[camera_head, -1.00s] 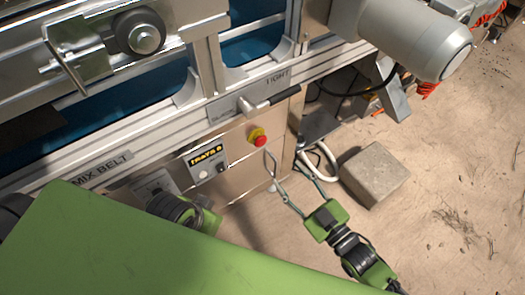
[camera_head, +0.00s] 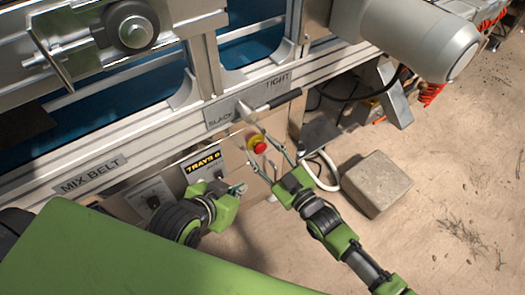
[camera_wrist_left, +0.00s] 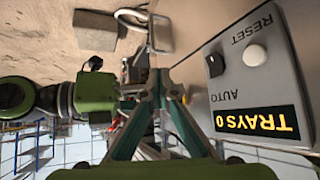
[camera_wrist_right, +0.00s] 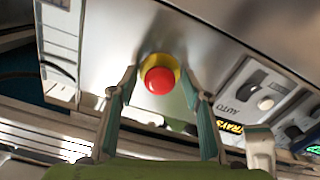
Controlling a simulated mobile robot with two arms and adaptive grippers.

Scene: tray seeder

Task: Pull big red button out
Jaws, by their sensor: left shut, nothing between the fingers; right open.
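The big red button (camera_head: 260,147) sits on a yellow base on the machine's metal front panel. In the right wrist view the red button (camera_wrist_right: 159,80) shows between and beyond the fingertips. My right gripper (camera_head: 268,155) is open, its fingers spread to either side of the button; I cannot tell if they touch it. My left gripper (camera_head: 242,187) is shut and empty, below and left of the button, near the panel. In the left wrist view the left gripper's fingertips (camera_wrist_left: 158,85) meet beside the control box.
The TRAYS control box (camera_head: 203,165) with a reset button and knob is left of the red button. A lever handle (camera_head: 270,105) with a dark grip sticks out above it. A concrete block (camera_head: 376,183) stands on the sandy floor at right, with open floor around it.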

